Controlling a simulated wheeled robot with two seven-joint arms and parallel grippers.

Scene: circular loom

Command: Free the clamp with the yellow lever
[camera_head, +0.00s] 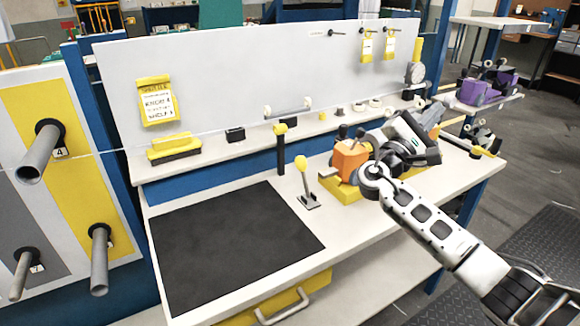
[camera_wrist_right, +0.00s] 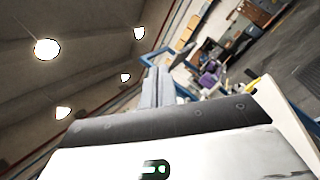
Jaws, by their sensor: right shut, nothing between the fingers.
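A lever with a yellow knob (camera_head: 300,162) stands upright on a small grey base on the white workbench, right of the dark mat. An orange block (camera_head: 350,160) with dark knobs sits on a yellow base (camera_head: 342,190) to its right. My right arm partly hides this block and base, and I cannot tell whether a clamp there is shut. My right gripper (camera_wrist_right: 158,85) shows grey fingers together and empty in the wrist view. In the head view, its hand is above and beside the orange block, apart from the yellow-knobbed lever. My left gripper is not in view.
The dark mat (camera_head: 235,245) is clear. A black post with a yellow top (camera_head: 280,150) stands behind the lever. A shelf (camera_head: 220,150) along the back panel holds small parts. Grey pegs (camera_head: 40,155) stick out at the left. Purple parts (camera_head: 482,90) lie at the far right.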

